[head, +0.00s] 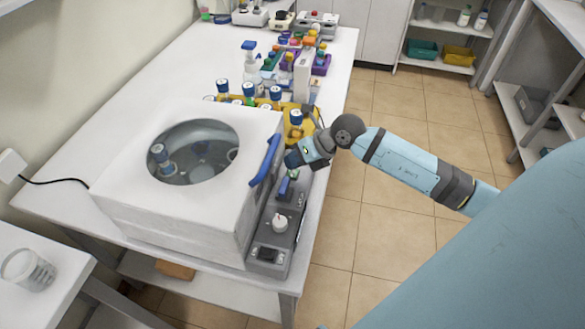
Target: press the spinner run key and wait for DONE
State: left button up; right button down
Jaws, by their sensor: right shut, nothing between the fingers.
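The spinner (120,200) is a white box on the table with a round opening in its top. A bottle with a blue cap (160,157) shows inside the opening. A blue handle (265,160) is on its right side. A grey control panel (262,236) with a white knob (280,223) runs along the spinner's right side. My right gripper (288,182) is shut and empty, pointing down at the far end of the panel. Some green shows at its tip. The run key and any contact with it cannot be made out. No readable DONE shows. My left gripper is not in view.
Bottles with blue caps (249,92) stand in a yellow rack just behind the spinner. Farther back are a white spray bottle (250,62), coloured racks and small instruments. A cup (28,270) stands on a side table at lower left. The floor (400,230) right of the table is clear.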

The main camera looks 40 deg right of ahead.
jog(key=shift+f, duration=0.4)
